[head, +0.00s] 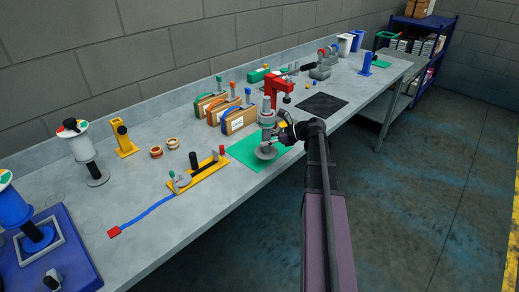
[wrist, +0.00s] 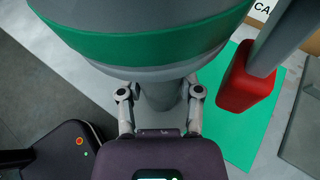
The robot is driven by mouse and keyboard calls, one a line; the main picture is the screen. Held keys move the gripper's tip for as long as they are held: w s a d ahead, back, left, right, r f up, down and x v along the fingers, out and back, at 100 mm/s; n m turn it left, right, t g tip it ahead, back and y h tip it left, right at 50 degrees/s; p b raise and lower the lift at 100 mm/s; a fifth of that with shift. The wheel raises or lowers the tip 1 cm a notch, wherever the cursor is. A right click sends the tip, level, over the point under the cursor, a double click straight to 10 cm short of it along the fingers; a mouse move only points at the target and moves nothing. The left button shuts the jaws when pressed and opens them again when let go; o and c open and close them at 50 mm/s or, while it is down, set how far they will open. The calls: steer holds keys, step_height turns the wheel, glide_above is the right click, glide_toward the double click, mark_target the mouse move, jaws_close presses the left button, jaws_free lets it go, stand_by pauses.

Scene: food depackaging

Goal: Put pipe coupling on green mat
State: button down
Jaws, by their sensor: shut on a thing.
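A grey stepped, round piece (head: 267,117), apparently the pipe coupling, is upright over the green mat (head: 240,150), with a wide grey disc at its lower end. I cannot tell whether the disc touches the mat. My gripper (head: 279,133) is at its right side. In the wrist view the fingers of my gripper (wrist: 161,98) are shut on its narrow grey stem (wrist: 160,88). Its wide grey body with a green band (wrist: 150,48) fills the top of that view and hides what lies behind. The green mat (wrist: 238,130) shows at the right there.
A red press (head: 278,86) stands just behind the mat; its red part (wrist: 243,85) is close in the wrist view. A dark square mat (head: 322,105) lies to the right. Boxes with coloured handles (head: 238,121) stand behind, and a yellow fixture (head: 205,175) lies to the left.

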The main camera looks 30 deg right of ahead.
steer(key=s+d+m+t+h, duration=0.1)
steer(key=s+d, duration=0.4)
steer(key=s, duration=0.1)
steer(key=shift+d+r, duration=0.1)
steer(key=b, duration=0.1)
glide_above(253, 152)
steer(key=s, duration=0.1)
steer(key=shift+d+f, duration=0.45)
steer(key=shift+f, duration=0.25)
steer(key=shift+w+a, duration=0.15)
steer(key=shift+w, duration=0.3)
steer(key=shift+w+a+f+b, duration=0.1)
steer(key=shift+w+f+b, duration=0.15)
steer(key=shift+b, duration=0.2)
steer(key=shift+s+f+b, duration=0.15)
steer(key=shift+f+b, duration=1.4)
steer(key=shift+f, duration=0.05)
steer(key=shift+f, duration=0.15)
steer(key=shift+c, duration=1.3)
jaws_free()
